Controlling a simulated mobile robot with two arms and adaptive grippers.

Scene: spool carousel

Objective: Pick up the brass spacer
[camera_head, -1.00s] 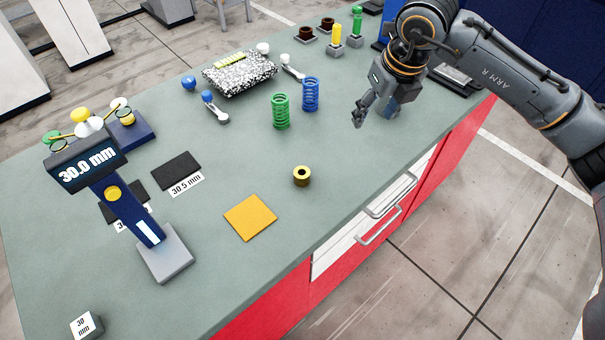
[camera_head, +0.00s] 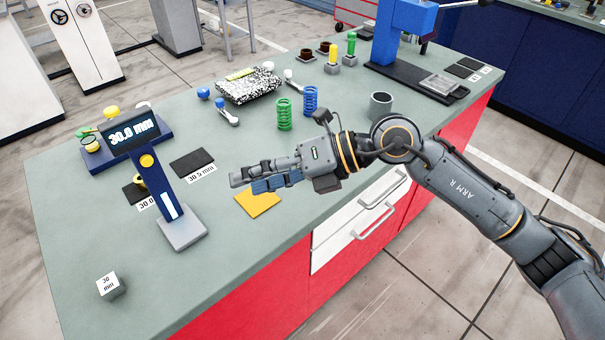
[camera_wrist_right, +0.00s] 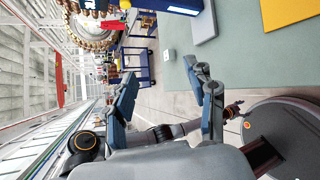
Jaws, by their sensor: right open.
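My right gripper (camera_head: 245,180) reaches left across the bench, above the orange-yellow mat (camera_head: 262,204). Its fingers are apart with nothing between them; in the right wrist view they also show apart (camera_wrist_right: 165,80). The brass spacer that stood on the bench beside the mat is not visible there now; my gripper and wrist cover that area. A small brass-coloured ring-like piece (camera_head: 140,183) shows partly behind the gauge post at the 30.0 mm pad; I cannot tell whether it is another spacer. My left gripper is not in view.
The gauge stand (camera_head: 182,232) with its 30.0 mm display (camera_head: 131,133) is left of my gripper. Green (camera_head: 284,115) and blue (camera_head: 311,100) springs stand behind my wrist. A grey cylinder (camera_head: 380,106) is at right. The left front bench is mostly clear, except a marked cube (camera_head: 110,286).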

